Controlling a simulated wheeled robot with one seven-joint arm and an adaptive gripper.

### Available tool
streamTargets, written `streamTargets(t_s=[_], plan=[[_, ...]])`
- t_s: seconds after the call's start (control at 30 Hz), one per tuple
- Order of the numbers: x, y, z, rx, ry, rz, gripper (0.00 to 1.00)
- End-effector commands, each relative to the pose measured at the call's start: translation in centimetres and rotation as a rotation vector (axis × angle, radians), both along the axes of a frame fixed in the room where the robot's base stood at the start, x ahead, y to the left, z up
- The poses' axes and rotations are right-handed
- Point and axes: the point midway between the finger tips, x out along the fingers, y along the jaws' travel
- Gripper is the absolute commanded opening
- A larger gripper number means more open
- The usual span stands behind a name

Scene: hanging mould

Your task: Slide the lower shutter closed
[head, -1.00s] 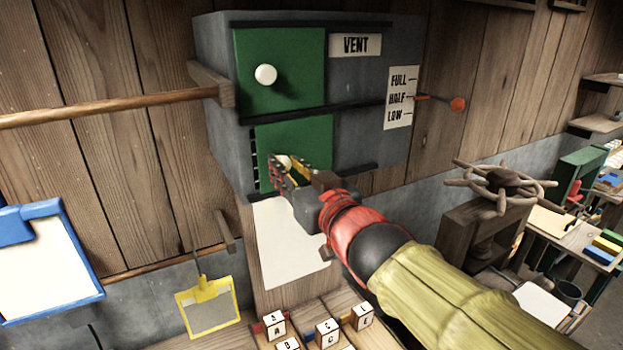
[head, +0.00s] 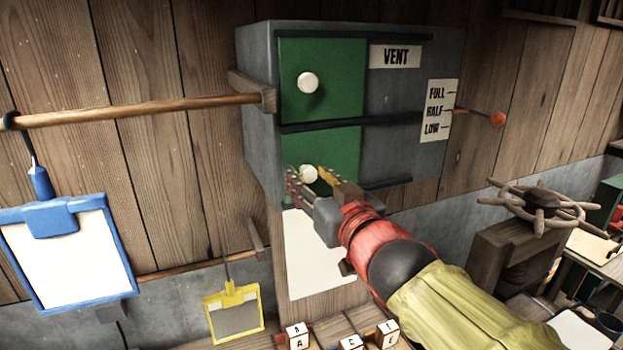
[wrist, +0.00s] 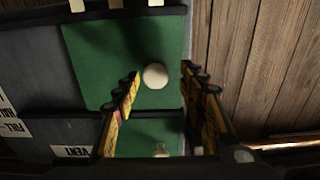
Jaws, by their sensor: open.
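The vent box (head: 395,150) is dark grey with two green sliding shutters, one above the other. The lower shutter (head: 345,146) lies at the left end of its track, about in line with the upper shutter (head: 340,70). Its round white knob (head: 308,173) stands between the fingers of my gripper (head: 308,179). In the wrist view, turned upside down, the open fingers (wrist: 160,77) flank this knob (wrist: 155,76) on the green lower shutter (wrist: 100,65). I cannot tell whether a finger touches the knob. My gripper hides part of the shutter's lower edge.
A wooden rail (head: 150,108) ends at the box's left side. A lever with an orange knob (head: 497,119) sticks out at the right. A blue clipboard (head: 70,250) and a yellow tag (head: 233,312) hang left. Lettered blocks (head: 297,336) lie below; a handwheel (head: 540,202) stands right.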

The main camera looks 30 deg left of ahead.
Motion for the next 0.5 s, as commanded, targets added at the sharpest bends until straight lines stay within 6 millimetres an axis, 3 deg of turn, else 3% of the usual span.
streamTargets(t_s=[0.3, 0.5], plan=[[-0.1, -0.2, 0.1, 0.001, -0.001, -0.001, 0.43], [-1.8, -2.2, 0.2, 0.002, -0.003, -0.001, 0.43]])
